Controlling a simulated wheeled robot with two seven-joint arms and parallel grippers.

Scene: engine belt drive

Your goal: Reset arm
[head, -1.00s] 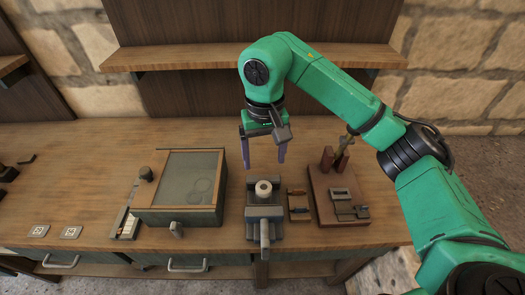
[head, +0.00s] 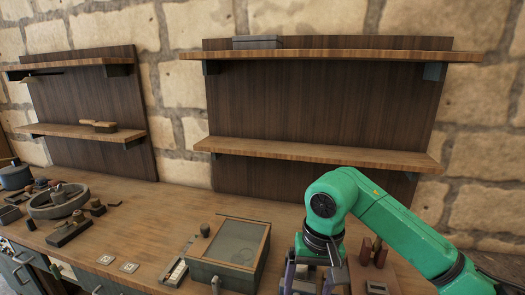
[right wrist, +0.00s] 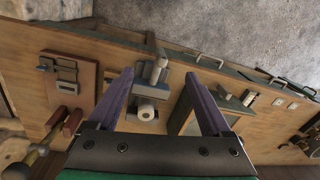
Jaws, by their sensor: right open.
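My right arm comes in from the right in the head view, bent at the elbow, with its right gripper (head: 309,280) pointing down over the workbench (head: 160,215). In the right wrist view the two purple fingers of the gripper (right wrist: 160,95) are spread apart with nothing between their tips. Below them a vise (right wrist: 153,85) holds or carries a pale ring-shaped part (right wrist: 146,110), which stays apart from the fingers. My left gripper is not in view.
A glass-topped box (head: 232,252) stands left of my right gripper. A round grey tray (head: 58,202) with small parts is at the far left. Two square cards (head: 129,267) lie on the bench. Wall shelves (head: 320,150) run behind my arm. The bench middle is clear.

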